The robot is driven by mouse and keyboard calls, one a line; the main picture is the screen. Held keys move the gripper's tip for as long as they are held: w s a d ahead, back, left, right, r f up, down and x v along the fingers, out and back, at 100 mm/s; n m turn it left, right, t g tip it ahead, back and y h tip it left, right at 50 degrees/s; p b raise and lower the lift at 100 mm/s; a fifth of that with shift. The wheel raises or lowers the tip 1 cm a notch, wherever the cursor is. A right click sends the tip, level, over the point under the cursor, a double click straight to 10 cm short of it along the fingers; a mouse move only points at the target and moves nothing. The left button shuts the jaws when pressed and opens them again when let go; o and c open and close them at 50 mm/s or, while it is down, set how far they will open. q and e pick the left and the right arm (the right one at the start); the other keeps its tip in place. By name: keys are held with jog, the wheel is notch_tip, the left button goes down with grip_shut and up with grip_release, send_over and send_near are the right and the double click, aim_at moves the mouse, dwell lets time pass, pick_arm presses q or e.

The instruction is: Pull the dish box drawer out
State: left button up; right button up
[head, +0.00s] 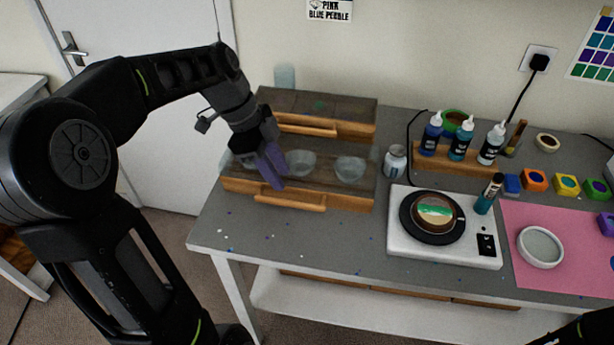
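The wooden dish box (345,107) stands at the back left of the grey table, with a dark top and a handle on its upper front. Its lower drawer (345,200) stands out toward the front, with a wooden handle (290,199). Clear glass dishes (351,169) sit in the drawer, one partly behind my gripper. My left gripper (272,172) points down over the drawer's left part, its purple fingertips just above and behind the handle. Contact with the handle and the gap between the fingers are unclear. My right gripper is out of view.
A white scale-like device (401,242) with a round dark plate is right of the drawer. A small can (395,161) stands close to the drawer's right side. Bottles (460,139) stand in a wooden rack. A pink mat (515,276) lies far right. Table in front of the drawer is clear.

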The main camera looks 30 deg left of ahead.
aim_at(296, 203)
pick_arm(q)
jog(key=shift+w, duration=0.1)
jog(key=shift+s+r, duration=0.1)
jog(key=shift+s, duration=0.25)
jog(key=shift+w+d+f, duration=0.2)
jog(key=shift+f, duration=0.25)
jog(key=p+x, duration=0.1)
jog(key=x, duration=0.6)
grip_shut()
dwell(1.0)
